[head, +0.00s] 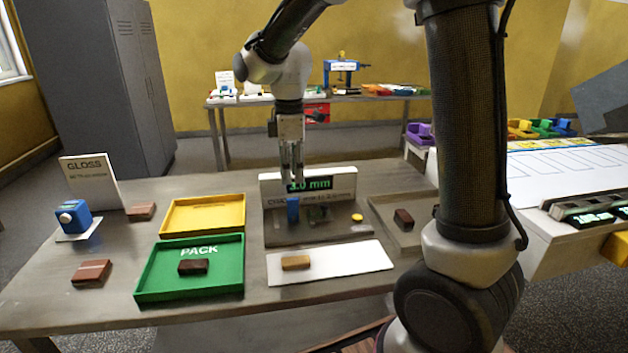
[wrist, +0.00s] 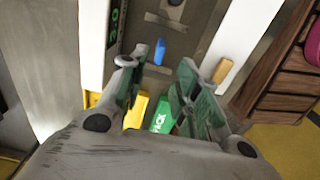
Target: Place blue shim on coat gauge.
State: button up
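The coat gauge (head: 340,232) is a dark grey plate in mid table with a pale upright board behind it; its green display (head: 310,184) reads about 3.0 mm, partly covered. The small blue shim (head: 293,210) is at the plate's left part. The wrist view shows the blue shim (wrist: 160,50) on the grey surface, beyond my fingertips and apart from them. My gripper (head: 291,180) points down above the shim, in front of the board. In the wrist view its two fingers are spread with nothing between them.
A yellow tray (head: 203,199) and a green PACK tray (head: 150,285) with a dark bar lie left. A white mat (head: 345,268) with a tan bar lies in front. A grey tray (head: 385,208) with a dark bar is right. A blue device (head: 72,217) stands far left.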

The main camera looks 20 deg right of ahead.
jog(key=s+d+r+m+t, duration=0.2)
jog(key=s+d+r+m, duration=0.45)
jog(key=s+d, duration=0.2)
jog(key=s+d+m+t, duration=0.1)
jog(key=s+d+m, duration=0.2)
jog(key=s, duration=0.4)
jog(key=s+d+r+m+t, duration=0.1)
jog(key=s+d+m, duration=0.2)
jog(key=s+m, duration=0.3)
jog(key=shift+s+d, duration=0.2)
jog(key=shift+s, duration=0.6)
